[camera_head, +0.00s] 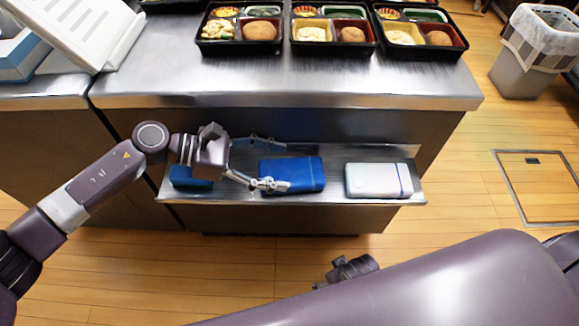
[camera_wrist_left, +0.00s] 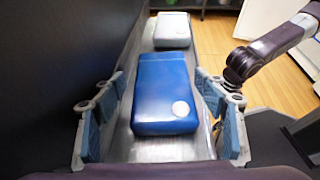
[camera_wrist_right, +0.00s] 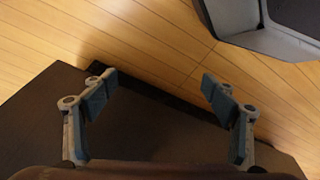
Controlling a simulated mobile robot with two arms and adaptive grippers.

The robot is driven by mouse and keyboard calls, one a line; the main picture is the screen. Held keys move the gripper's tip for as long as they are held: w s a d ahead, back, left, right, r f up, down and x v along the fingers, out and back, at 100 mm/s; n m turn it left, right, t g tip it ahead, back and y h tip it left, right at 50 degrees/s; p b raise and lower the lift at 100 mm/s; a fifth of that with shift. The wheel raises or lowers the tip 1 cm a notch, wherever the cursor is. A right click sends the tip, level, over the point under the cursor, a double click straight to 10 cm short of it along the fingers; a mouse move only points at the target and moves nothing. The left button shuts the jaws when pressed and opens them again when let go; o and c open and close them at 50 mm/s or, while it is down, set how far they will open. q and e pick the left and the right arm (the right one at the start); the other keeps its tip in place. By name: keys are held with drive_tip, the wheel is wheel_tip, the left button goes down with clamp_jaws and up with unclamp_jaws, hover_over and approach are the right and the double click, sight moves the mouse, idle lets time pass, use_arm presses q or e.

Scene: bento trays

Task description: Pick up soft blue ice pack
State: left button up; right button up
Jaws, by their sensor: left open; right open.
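A blue ice pack (camera_head: 298,174) lies flat on a low metal shelf (camera_head: 225,208) below the counter. It also shows in the left wrist view (camera_wrist_left: 163,95), with a pale round mark near one corner. My left gripper (camera_head: 272,164) is open, its fingers spread on either side of the pack's left end in the head view. In the left wrist view the pack lies ahead, between and beyond the fingertips. I cannot tell whether a finger touches it. Another blue item (camera_head: 190,177) lies behind my left wrist, partly hidden. My right gripper (camera_wrist_right: 158,95) is open and empty.
A whitish pack (camera_head: 379,180) lies on the shelf to the right of the blue one. Several filled bento trays (camera_head: 331,50) stand on the steel counter (camera_head: 290,88) above. A lined bin (camera_head: 520,75) stands on the wooden floor at the right.

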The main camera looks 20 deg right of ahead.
sight(301, 170)
use_arm(q)
drive_tip(key=x, duration=0.6)
drive_tip(key=shift+a+f, duration=0.1)
drive_tip(key=shift+f, duration=0.05)
drive_tip(key=c, duration=1.1)
use_arm(e)
drive_tip(key=shift+s+f, duration=0.2)
drive_tip(key=shift+f, duration=0.2)
drive_tip(key=shift+s, duration=0.15)
